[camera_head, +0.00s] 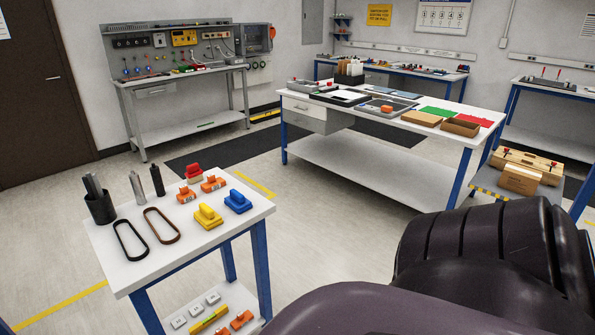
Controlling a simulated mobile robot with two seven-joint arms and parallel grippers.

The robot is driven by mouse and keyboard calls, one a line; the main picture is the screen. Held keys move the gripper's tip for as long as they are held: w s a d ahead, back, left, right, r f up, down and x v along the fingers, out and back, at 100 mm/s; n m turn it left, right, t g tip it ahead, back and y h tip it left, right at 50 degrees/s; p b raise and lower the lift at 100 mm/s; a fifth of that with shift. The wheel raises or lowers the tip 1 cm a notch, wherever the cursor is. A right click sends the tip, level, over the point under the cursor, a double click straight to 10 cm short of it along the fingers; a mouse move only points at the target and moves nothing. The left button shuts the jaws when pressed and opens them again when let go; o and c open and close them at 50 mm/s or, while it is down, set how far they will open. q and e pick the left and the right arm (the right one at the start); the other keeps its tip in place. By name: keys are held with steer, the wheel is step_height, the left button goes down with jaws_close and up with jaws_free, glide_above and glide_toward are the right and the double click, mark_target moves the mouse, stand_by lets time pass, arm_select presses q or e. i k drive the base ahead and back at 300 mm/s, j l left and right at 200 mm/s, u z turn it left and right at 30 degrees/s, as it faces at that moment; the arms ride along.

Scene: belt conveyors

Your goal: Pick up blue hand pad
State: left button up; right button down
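The blue hand pad (238,203) lies at the right end of the small white table (136,272), in front of me to the left. It looks like a flat block with a raised grip on top. A yellow hand pad (208,217) of similar shape lies close to its left. Nothing holds the blue pad. Neither of my grippers shows in the head view. A large dark part of my own body fills the bottom right.
Orange blocks (213,184), a red piece (194,174), a dark cup (101,208), upright cylinders and two belt loops (131,241) share the small table. A longer white table (375,171) stands behind, with grey floor between.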

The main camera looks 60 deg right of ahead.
mark_target(236, 201)
steer(key=z, duration=1.4)
